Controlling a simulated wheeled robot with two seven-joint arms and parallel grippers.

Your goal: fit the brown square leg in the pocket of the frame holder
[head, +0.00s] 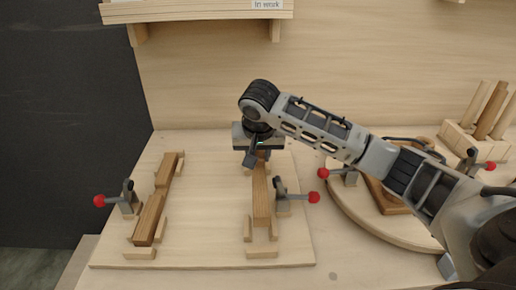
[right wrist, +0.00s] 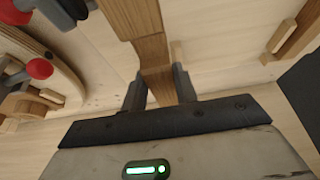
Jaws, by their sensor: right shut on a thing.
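The brown square leg (head: 261,200) lies lengthwise over the right side of the frame holder, a pale wooden board (head: 200,245) with small blocks and toggle clamps. My right gripper (head: 256,157) points down at the leg's far end and is shut on it. In the right wrist view the leg (right wrist: 152,52) runs between the two fingers (right wrist: 158,84). Its near end is between small pale blocks (head: 247,230); I cannot tell whether it is fully seated in the pocket. The far end is partly hidden by the gripper. My left gripper is not in view.
A red-knobbed clamp (head: 283,198) stands close right of the leg. Brown pieces (head: 150,217) lie in the holder's left side, beside another clamp (head: 128,199). A round board (head: 385,222) and a peg block (head: 470,143) are at right. The board's middle is clear.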

